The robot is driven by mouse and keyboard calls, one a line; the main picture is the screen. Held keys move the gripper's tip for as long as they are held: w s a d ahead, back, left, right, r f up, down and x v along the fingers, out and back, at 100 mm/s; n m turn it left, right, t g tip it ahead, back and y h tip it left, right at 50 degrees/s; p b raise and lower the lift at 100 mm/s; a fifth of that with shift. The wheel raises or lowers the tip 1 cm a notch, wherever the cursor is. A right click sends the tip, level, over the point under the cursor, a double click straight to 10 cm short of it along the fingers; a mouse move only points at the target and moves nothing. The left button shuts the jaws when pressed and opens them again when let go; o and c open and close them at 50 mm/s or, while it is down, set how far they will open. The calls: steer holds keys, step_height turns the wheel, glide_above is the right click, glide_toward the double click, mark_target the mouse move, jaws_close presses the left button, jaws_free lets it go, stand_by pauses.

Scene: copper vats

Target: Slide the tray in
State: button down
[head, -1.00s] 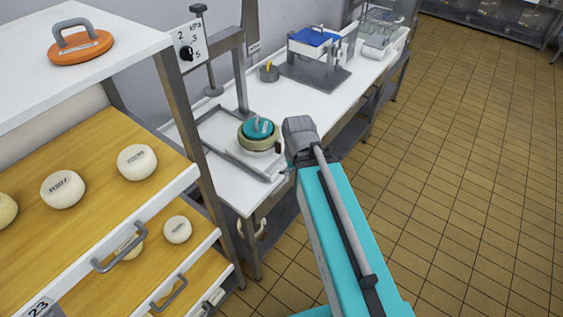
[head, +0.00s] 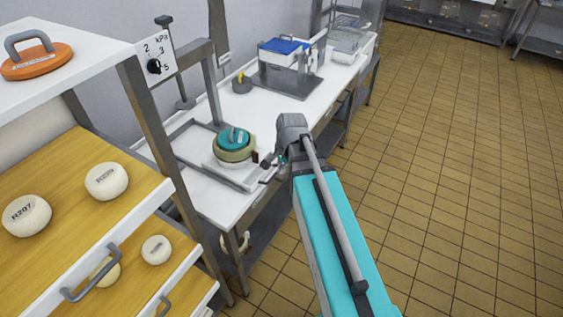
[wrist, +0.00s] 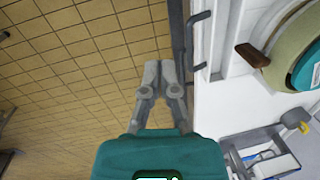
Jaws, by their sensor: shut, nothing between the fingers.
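A flat grey metal tray (head: 222,174) lies on the white table, below a press frame. On it, a white block carries a round pale green mould (head: 234,152) with a teal lid (head: 233,137) and a brown side handle. A grey handle (wrist: 196,40) stands out from the tray's front at the table edge in the wrist view. My gripper (head: 265,164) is beside the tray's front edge in the head view, partly hidden by my arm. In the wrist view my gripper (wrist: 160,66) is shut and empty, over the floor, apart from the handle.
A rack with wooden shelves (head: 75,215) of pale cheeses stands at left, an orange weight (head: 38,60) on top. A pressure dial (head: 154,66) is on the press. A blue-topped stand (head: 288,60) is further back. Tiled floor (head: 450,160) at right is clear.

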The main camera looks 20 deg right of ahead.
steer(key=w+d+f+m+t+y+b, duration=0.1)
steer(key=w+d+f+m+t+b, duration=0.1)
steer(key=w+d+m, duration=0.7)
steer(key=shift+d+f+m+b, duration=0.4)
steer(key=shift+m+b, duration=0.35)
steer(key=shift+m, duration=3.05)
steer(key=shift+d, duration=0.1)
steer(key=shift+f, duration=0.1)
steer(key=w+a+f+b, duration=0.5)
steer(key=w+f+b, duration=0.1)
steer(key=f+b, duration=0.3)
steer(key=shift+w, duration=0.15)
